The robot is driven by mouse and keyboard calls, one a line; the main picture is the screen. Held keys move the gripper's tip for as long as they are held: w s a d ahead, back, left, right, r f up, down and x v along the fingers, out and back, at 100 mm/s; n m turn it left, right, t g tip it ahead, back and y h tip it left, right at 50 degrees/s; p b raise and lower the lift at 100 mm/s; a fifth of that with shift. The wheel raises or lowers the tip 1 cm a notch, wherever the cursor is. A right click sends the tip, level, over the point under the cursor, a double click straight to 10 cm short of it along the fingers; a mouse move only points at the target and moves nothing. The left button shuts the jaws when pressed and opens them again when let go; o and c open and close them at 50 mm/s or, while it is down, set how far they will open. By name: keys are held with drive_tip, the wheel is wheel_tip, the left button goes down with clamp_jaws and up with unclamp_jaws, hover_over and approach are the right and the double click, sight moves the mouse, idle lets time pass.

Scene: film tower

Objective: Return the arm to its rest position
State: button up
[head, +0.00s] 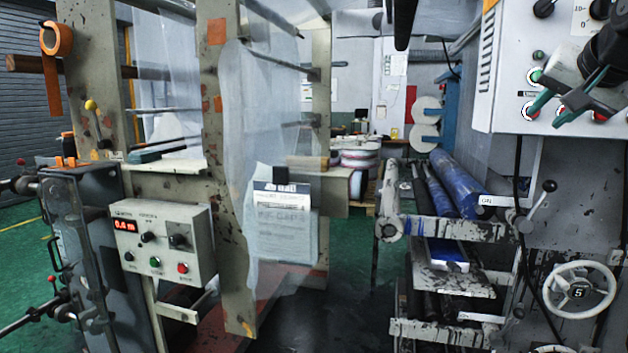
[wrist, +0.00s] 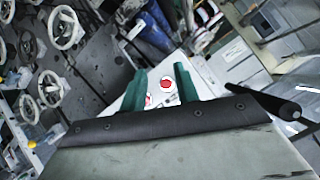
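My gripper (head: 547,112) is at the upper right of the head view, in front of the white control box (head: 508,60). Its two teal fingers are spread apart with nothing between them. The wrist view shows the same open fingers (wrist: 160,77), with a red button (wrist: 167,84) on a pale panel visible beyond the gap. I cannot tell whether a finger touches the box. Part of the box's lower row of buttons is hidden behind the gripper.
A handwheel (head: 579,289) and a black-knobbed lever (head: 540,203) stand below the gripper. Blue rollers (head: 455,185) lie to its left. A frame with hanging film (head: 258,110) and a small control box (head: 165,243) are further left. Green floor shows between.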

drive_tip(key=s+a+f+n+g, duration=0.2)
drive_tip(key=s+a+f+g, duration=0.1)
drive_tip(key=s+f, duration=0.5)
drive_tip(key=s+a+f+n+g+y, duration=0.1)
drive_tip(key=s+a+f+n+g, duration=0.2)
drive_tip(key=s+a+f, duration=0.2)
drive_tip(key=s+a+f+n+g, duration=0.2)
drive_tip(key=s+a+f+g, duration=0.2)
drive_tip(key=s+f, duration=0.7)
wheel_tip(320, 180, down, 6)
drive_tip(key=shift+s+a+f+n+y, duration=0.1)
drive_tip(key=shift+s+a+n+y, duration=0.15)
drive_tip(key=shift+a+n+y, duration=0.15)
